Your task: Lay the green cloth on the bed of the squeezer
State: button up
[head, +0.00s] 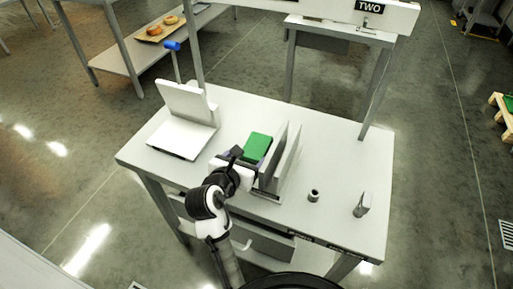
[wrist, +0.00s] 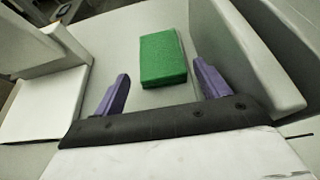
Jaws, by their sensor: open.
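The green cloth (head: 257,147) is a small folded block lying on the white table. In the wrist view the cloth (wrist: 163,59) lies just beyond the fingertips, roughly between their lines and apart from both. My gripper (wrist: 160,75) is open and empty, with two purple fingers. In the head view my gripper (head: 239,158) is at the near side of the cloth and partly hidden by my wrist. The squeezer (head: 187,100) stands at the table's left, its upper plate raised and its flat white bed (head: 181,138) bare. A blue-tipped lever rises behind it.
Upright pale plates (head: 286,155) stand close to the right of the cloth; they also show in the wrist view (wrist: 240,60). A small dark ring (head: 314,195) and a grey wedge-like piece (head: 362,205) are further right. The table's back right is clear.

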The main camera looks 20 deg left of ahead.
aim_at(256, 146)
jog(key=x, duration=0.7)
jog(key=shift+w+r+p, duration=0.1)
jog(key=shift+r+p, duration=0.05)
jog(key=shift+p, duration=0.25)
jog(key=c, duration=0.8)
notch_tip(256, 146, up, 20)
